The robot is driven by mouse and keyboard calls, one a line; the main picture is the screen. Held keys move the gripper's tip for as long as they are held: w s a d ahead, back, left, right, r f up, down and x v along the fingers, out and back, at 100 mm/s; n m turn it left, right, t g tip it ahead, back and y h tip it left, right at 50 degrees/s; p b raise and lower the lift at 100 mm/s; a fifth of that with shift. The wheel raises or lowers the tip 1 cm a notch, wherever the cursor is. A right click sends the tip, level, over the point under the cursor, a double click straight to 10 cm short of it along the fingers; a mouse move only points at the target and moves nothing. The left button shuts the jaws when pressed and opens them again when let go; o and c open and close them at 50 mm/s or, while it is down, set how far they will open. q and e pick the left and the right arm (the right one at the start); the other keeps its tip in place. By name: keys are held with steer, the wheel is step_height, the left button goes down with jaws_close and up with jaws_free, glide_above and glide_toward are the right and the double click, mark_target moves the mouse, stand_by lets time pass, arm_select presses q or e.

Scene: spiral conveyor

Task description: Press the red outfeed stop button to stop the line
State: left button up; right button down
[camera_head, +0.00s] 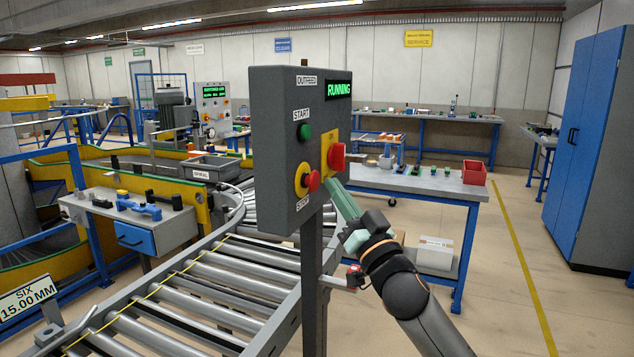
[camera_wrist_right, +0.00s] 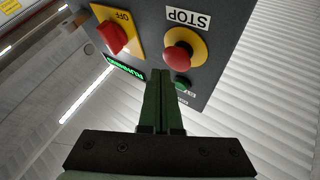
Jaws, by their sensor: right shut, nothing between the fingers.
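The grey outfeed control box (camera_head: 285,100) stands on a post in the middle of the head view. Its red stop button (camera_head: 313,181) sits on a yellow base low on the face, above a STOP label. The button also shows in the right wrist view (camera_wrist_right: 179,58). A green display (camera_head: 339,90) on the box reads RUNNING. My right gripper (camera_head: 330,184) is shut and empty, its green fingertips just right of the stop button in the head view. In the wrist view its tips (camera_wrist_right: 162,74) appear beside the button; I cannot tell the exact gap. My left gripper is out of view.
A green start button (camera_head: 304,131) and a red OFF switch (camera_head: 337,157) on a yellow plate share the box face, close to the stop button. A roller conveyor (camera_head: 215,280) runs at the left. A worktable (camera_head: 410,182) stands behind my right arm.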

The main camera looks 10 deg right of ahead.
steer(key=shift+a, duration=0.1)
steer(key=shift+w+a, duration=0.25)
steer(key=shift+a, duration=0.05)
steer(key=shift+w+a, duration=0.3)
steer(key=shift+a, duration=0.15)
stand_by(1.1)
steer(key=shift+d, duration=0.1)
steer(key=shift+s+d+p, duration=0.35)
steer(key=shift+s+d, duration=0.2)
steer(key=shift+d, duration=0.1)
steer(key=shift+d, duration=0.1)
steer(key=s+d+p, duration=0.1)
steer(key=d, duration=0.1)
steer(key=s+d, duration=0.1)
steer(key=d, duration=0.1)
steer(key=shift+s+p, duration=0.35)
steer(key=shift+s, duration=0.05)
